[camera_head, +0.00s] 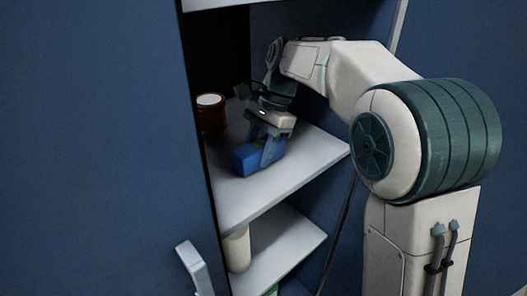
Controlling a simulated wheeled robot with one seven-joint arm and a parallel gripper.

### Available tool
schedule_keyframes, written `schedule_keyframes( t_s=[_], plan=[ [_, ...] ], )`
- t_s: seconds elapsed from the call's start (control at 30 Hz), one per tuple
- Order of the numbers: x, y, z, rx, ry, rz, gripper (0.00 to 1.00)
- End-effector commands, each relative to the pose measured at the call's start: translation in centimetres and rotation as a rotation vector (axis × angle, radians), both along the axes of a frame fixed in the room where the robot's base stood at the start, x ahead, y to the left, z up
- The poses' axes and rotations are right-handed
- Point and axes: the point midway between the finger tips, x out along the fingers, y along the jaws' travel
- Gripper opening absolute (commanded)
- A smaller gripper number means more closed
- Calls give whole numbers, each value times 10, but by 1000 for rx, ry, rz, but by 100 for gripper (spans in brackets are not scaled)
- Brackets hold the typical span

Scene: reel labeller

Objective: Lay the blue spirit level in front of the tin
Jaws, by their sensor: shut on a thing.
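The blue spirit level (243,161) is at the front part of the upper shelf (285,173), inside the blue cabinet. My gripper (262,152) points down over it and is shut on it. The fingers hide part of the level. I cannot tell whether the level touches the shelf or hangs just above it. The tin (211,117) is a dark red-brown cylinder with a pale top. It stands upright further back on the same shelf, at the left, behind and to the left of the level and apart from it.
The blue cabinet door (95,150) fills the left side, with a pale handle (193,266) low down. A cabinet side wall stands close to my arm on the right. A lower shelf (285,250) holds a pale cylinder (237,248). Bare shelf shows in front of the level.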

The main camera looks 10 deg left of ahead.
Motion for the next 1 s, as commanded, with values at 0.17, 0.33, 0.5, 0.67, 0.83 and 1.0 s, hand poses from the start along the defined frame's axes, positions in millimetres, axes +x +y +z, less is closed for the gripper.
schedule_keyframes(
  t_s=[0.17,0.33,0.5,0.67,0.83,1.0],
  plan=[
    [3,-2,-3,1,-3,-1,8],
    [2,-2,-5,1,-2,-1,8],
    [2,-2,-6,1,-2,-1,63],
    [2,-2,-6,1,-2,-1,63],
    [3,-2,-1,1,-2,0,63],
    [11,-8,24,2,-6,-1,63]
  ],
)
